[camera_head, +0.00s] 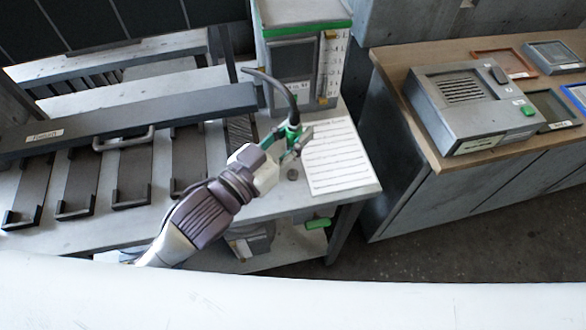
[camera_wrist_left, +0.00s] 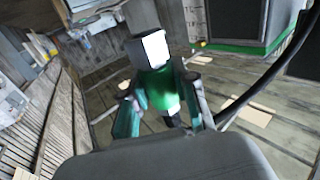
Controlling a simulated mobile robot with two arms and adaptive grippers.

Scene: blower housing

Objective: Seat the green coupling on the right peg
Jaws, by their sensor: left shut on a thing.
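The green coupling (camera_head: 294,120) is at the end of a dark curved hose (camera_head: 275,86), in front of the green-topped machine. My left gripper (camera_head: 289,142) is shut on it, above the right end of the grey bench. In the left wrist view the green coupling (camera_wrist_left: 158,90) sits between the two fingers of my left gripper (camera_wrist_left: 162,112), with a black and white part at its far end. A small dark round stub (camera_head: 292,174) stands on the bench below the gripper; I cannot tell whether it is the right peg. My right gripper is not in view.
The machine (camera_head: 296,65) stands behind the gripper. A printed sheet (camera_head: 338,158) lies to its right. Black slotted holders (camera_head: 133,178) line the bench at left under a long dark bar (camera_head: 120,120). A grey box (camera_head: 475,108) and trays stand on the wooden counter at right.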

